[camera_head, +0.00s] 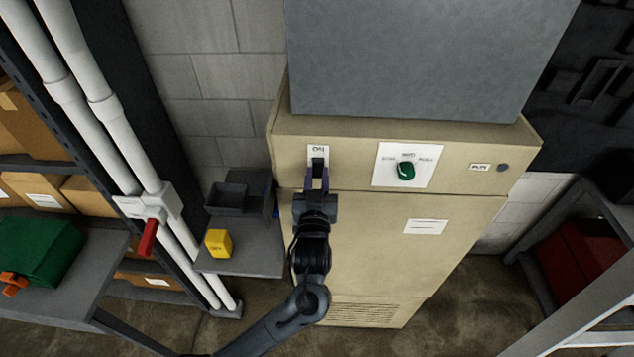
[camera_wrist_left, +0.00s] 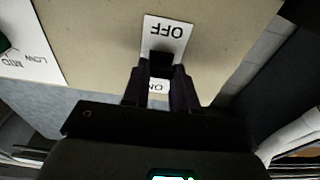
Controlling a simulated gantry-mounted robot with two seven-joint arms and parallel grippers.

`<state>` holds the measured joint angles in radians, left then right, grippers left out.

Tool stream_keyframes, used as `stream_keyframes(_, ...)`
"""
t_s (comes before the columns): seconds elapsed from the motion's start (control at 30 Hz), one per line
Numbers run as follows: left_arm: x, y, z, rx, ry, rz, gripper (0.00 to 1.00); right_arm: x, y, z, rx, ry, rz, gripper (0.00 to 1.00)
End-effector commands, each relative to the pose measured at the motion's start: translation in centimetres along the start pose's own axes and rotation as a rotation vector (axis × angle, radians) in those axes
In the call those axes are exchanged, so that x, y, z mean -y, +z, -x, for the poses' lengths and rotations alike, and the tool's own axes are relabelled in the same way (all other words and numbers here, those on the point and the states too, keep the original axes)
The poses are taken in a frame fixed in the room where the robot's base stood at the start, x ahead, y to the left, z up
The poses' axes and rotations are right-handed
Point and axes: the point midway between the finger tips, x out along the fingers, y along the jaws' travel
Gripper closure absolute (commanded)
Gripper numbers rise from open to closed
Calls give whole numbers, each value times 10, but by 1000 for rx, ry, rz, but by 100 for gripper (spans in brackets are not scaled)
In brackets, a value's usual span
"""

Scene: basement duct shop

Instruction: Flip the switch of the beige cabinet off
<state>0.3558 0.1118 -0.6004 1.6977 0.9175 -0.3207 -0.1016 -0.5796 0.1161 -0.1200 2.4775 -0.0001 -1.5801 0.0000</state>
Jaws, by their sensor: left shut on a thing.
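The beige cabinet (camera_head: 400,250) stands in the middle of the head view. Its switch (camera_head: 318,163) is a small black lever on a white plate at the upper left of the front, with ON printed at the plate's top. My left gripper (camera_head: 317,180) reaches it from below and is shut on the lever. In the left wrist view, which is turned over, the black switch (camera_wrist_left: 161,62) sits between the two fingertips, with OFF on one side and ON on the other, partly covered by the fingers. The fingers hide which way the lever is tilted. My right gripper is out of view.
A green knob (camera_head: 406,171) on a white plate is right of the switch. A grey box (camera_head: 420,60) sits on top. Left are a small shelf with a yellow block (camera_head: 218,243), white pipes with a red handle (camera_head: 148,238), and a green box (camera_head: 40,248).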

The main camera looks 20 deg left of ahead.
Motion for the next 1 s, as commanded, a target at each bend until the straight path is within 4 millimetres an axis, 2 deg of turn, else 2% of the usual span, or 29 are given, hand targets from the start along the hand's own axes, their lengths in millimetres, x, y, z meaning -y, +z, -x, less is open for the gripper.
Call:
stream_keyframes(0.2,0,0,0,1,0,-1,100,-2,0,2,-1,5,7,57)
stream_keyframes(0.23,0,0,0,1,0,-1,69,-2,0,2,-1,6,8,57)
stream_keyframes(0.4,0,0,0,1,0,-1,47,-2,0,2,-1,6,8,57)
stream_keyframes(0.77,0,1,4,2,0,0,47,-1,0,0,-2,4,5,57)
stream_keyframes(1.0,0,3,35,3,2,3,47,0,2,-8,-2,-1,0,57)
